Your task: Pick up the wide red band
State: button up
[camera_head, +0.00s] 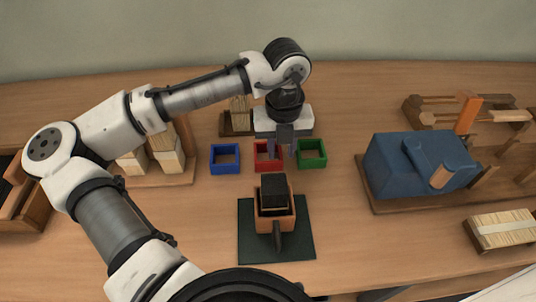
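The wide red band (262,163) is a square open frame lying on the table, between a blue band (225,158) on its left and a green band (312,154) on its right. My gripper (281,151) points down at the red band's right side and hides part of it. The fingers look a little apart, one near the band's middle and one near its right wall. I cannot tell whether they touch the band or whether they are open or shut on it.
A brush-like block in an orange-brown holder (287,222) stands on a dark green mat (249,245) in front. A blue-covered machine (395,165) is at right, with a bristle bundle (502,229) near it. Bristle bundles stand at left on a wooden rack (180,178). Bare table lies between.

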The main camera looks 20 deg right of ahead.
jog(key=shift+c, duration=0.3)
grip_shut()
